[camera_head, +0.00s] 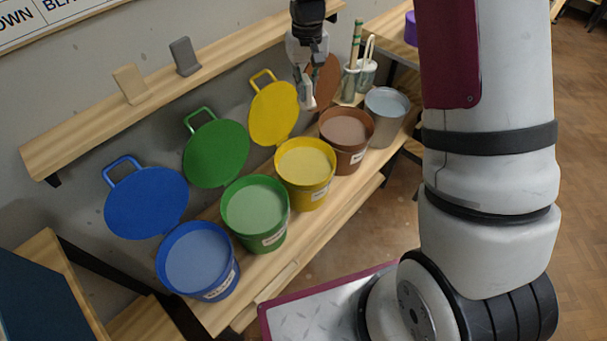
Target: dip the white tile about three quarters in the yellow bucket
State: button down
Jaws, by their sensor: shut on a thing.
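My gripper (303,88) points down in the upper middle of the head view, shut on the white tile (308,97). The tile is small and pale and hangs upright below the fingers; they hide part of it. In the picture it sits above the gap between the yellow bucket (312,202) and the brown bucket, apart from both. The yellow bucket stands open on the bench, full of pale yellow glaze. Its round yellow lid (273,114) leans on the wall behind it.
A blue bucket (215,291), green bucket (268,241), brown bucket (352,163) and grey bucket (385,132) share the bench (255,277). Blue (147,203) and green (216,153) lids lean behind. A wall shelf (85,140) holds a beige tile (131,85) and a grey tile (186,57).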

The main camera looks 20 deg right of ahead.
jog(key=w+f+b, duration=0.2)
jog(key=f+b, duration=0.8)
jog(key=f, duration=0.6)
jog(key=w+d+f+b, duration=0.1)
jog(key=w+f+b, duration=0.1)
jog(key=f+b, duration=0.9)
jog(key=shift+f+b, duration=0.3)
jog(key=shift+f, duration=2.05)
jog(key=shift+f, duration=0.1)
jog(key=shift+f+b, duration=1.9)
jog(key=shift+f, duration=1)
jog(key=shift+f, duration=0.3)
jog(key=shift+r, duration=0.1)
notch_tip(320, 180, up, 8)
jog(key=p, duration=0.5)
jog(key=shift+r, duration=0.15)
